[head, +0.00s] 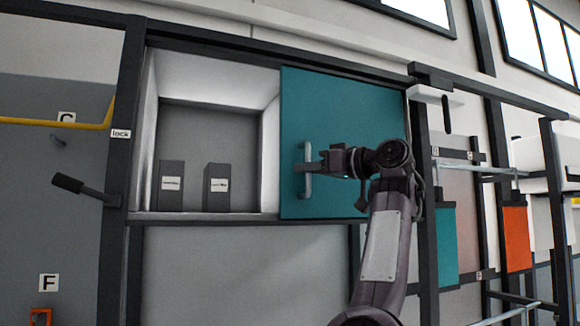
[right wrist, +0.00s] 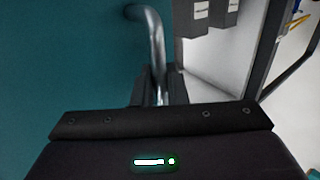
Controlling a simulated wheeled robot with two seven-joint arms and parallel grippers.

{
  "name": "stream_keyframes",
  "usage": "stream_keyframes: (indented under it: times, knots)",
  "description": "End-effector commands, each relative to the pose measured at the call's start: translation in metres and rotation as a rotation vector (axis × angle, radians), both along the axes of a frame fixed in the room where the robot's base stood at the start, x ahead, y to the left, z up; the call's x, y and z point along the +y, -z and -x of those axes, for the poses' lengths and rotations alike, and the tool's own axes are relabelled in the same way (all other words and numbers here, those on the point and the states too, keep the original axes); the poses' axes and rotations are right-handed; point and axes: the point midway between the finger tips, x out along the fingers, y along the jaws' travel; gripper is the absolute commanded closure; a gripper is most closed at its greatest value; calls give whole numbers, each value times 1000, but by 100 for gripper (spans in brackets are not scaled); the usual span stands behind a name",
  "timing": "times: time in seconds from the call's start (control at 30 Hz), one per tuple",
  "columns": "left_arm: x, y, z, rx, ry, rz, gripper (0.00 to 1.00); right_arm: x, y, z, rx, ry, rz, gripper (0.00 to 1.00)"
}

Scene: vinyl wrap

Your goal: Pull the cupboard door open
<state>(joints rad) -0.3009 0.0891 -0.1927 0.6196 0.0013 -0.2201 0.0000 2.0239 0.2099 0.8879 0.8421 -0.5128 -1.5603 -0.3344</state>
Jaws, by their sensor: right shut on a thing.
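The teal cupboard door (head: 345,110) covers the right part of the cupboard in the head view. The left part is uncovered and shows the grey inside (head: 215,130). A vertical grey bar handle (head: 308,187) sits near the door's left edge. My right gripper (head: 309,168) is at the handle and shut on it, its arm coming up from below. In the right wrist view, the curved metal handle (right wrist: 153,35) runs down between the dark fingers (right wrist: 160,85), which hide its lower part. My left gripper is not in view.
Two dark labelled boxes (head: 171,188) (head: 217,190) stand on the cupboard floor. A dark lever (head: 82,188) sticks out left of the cupboard, below a "lock" label (head: 121,133). A rack with teal and orange panels (head: 517,238) stands at the right.

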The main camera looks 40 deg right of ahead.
Motion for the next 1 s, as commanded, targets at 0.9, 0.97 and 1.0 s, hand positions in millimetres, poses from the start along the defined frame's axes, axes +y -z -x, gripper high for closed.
stream_keyframes:
  times: [0.9, 0.97, 1.0]
  knots:
    - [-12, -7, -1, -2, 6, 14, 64, -34, -1, 9, -3, 3, 1, 83]
    - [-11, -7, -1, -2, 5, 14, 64, -34, -1, 9, -3, 2, 1, 83]
    - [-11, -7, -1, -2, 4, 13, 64, -34, -1, 9, -3, 2, 1, 83]
